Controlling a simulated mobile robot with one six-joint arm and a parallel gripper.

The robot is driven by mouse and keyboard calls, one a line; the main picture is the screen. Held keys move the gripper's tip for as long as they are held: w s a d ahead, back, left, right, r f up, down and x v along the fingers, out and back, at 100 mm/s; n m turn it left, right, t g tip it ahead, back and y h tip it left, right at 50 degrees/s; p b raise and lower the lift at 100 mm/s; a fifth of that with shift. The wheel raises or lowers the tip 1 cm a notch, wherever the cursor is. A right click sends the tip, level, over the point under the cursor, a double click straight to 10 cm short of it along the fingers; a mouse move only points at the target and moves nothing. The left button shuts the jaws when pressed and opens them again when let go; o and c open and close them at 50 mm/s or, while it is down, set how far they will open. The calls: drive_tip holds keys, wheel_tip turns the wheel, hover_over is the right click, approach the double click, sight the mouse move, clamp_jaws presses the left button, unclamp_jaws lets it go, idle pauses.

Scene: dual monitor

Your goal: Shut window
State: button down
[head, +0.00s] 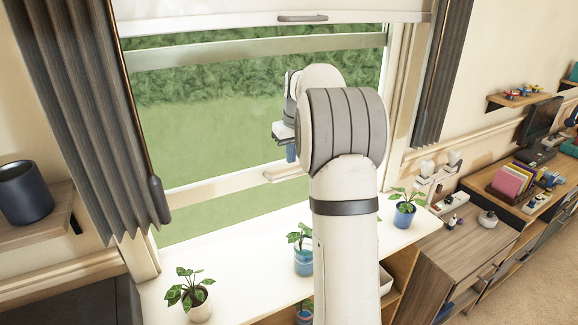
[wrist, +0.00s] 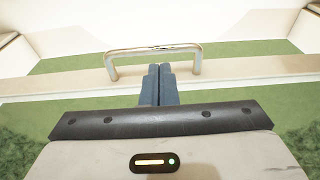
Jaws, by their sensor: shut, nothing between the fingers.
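The window sash's bottom rail (head: 215,188) crosses the opening a little above the white sill. A gap (head: 230,217) showing green outside lies below it, so the window is partly open. A metal bar handle (head: 284,174) is fixed to this rail and shows as a bracket in the wrist view (wrist: 152,50). My gripper (head: 291,158) is just above the handle in the head view, its blue fingers together and empty. In the wrist view the fingertips (wrist: 159,67) lie between the handle's two posts. I cannot tell whether they touch it.
Potted plants (head: 188,294) (head: 303,250) (head: 404,208) stand on the white sill (head: 240,285). Grey curtains (head: 85,110) (head: 442,75) hang at both sides. A white panel with a grey handle (head: 302,18) spans the window top. Cabinets (head: 455,255) stand at right.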

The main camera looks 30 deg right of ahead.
drive_tip(key=f, duration=0.3)
drive_tip(key=w+f+p, duration=0.1)
drive_tip(key=f, duration=0.1)
